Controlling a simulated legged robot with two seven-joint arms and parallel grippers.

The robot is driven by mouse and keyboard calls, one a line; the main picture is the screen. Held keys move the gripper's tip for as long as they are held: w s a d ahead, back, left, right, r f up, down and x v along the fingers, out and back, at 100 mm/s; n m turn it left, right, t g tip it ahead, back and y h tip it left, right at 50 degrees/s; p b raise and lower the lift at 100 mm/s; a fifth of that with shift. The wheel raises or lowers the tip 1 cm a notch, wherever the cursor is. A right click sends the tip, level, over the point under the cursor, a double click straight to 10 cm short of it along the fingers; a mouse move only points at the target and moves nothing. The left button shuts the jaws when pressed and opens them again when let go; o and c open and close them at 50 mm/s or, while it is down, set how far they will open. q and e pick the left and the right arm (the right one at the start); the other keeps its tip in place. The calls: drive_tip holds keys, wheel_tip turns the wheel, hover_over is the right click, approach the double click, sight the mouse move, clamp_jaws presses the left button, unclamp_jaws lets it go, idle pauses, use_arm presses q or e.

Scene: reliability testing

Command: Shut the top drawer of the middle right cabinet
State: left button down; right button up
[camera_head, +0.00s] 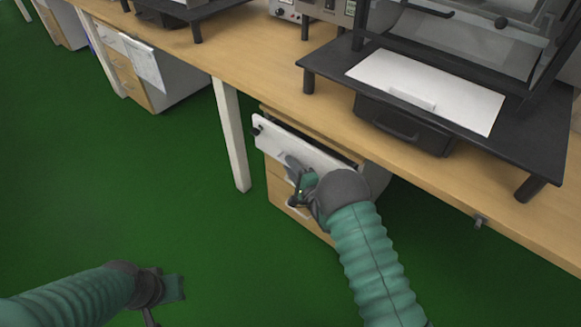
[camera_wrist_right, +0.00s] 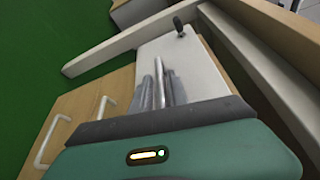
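The cabinet under the bench has wooden lower drawers (camera_head: 278,190) and a top drawer with a white front (camera_head: 272,138). This top drawer stands partly pulled out, with a dark gap behind its front. A black knob sits at the front's left end; it also shows in the right wrist view (camera_wrist_right: 180,27). In the right wrist view the fingers (camera_wrist_right: 160,85) overlap the white front (camera_wrist_right: 195,62). My left gripper (camera_head: 165,290) hangs low over the floor, its fingers unclear.
A white table leg (camera_head: 231,135) stands just left of the cabinet. The wooden bench top (camera_head: 255,65) overhangs the drawer, carrying a black stand (camera_head: 460,125) with a glass-fronted device. Another cabinet (camera_head: 175,75) is at upper left. The green floor (camera_head: 90,190) is clear.

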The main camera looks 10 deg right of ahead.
clamp_jaws()
drive_tip(key=shift+s+f, duration=0.1)
drive_tip(key=shift+f, duration=0.05)
idle(0.9)
